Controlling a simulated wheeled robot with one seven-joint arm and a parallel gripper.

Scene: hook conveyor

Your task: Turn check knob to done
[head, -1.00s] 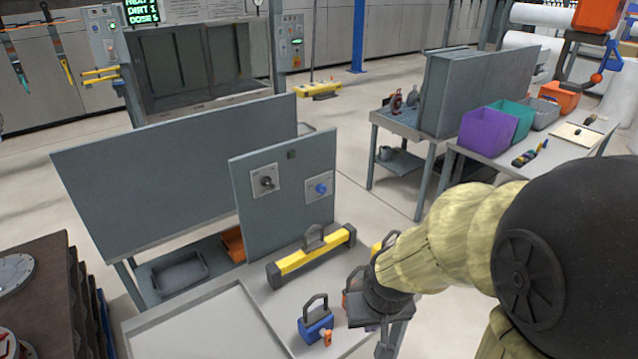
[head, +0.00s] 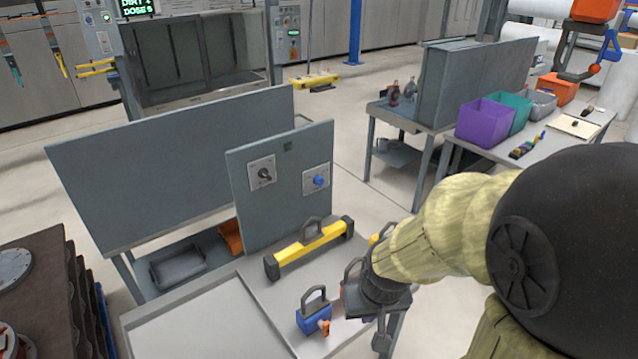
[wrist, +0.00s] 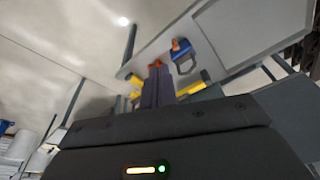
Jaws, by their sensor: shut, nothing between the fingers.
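An upright grey panel on the bench carries two knobs. The left one is a black knob (head: 264,174) on a pale square plate. The right one is a blue knob (head: 319,180) on a similar plate. I cannot read labels on either, so I cannot tell which is the check knob. My gripper, seen in the wrist view (wrist: 157,84), is shut with its dark fingers together. In the head view it is low at the bench's right side, apart from both knobs and partly hidden by my wrist.
A yellow bar with a black handle (head: 310,248) lies before the panel. A blue padlock-like item with an orange part (head: 314,315) stands nearer me, also in the wrist view (wrist: 183,60). A larger grey board (head: 150,165) stands behind left. Coloured bins (head: 485,122) are right.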

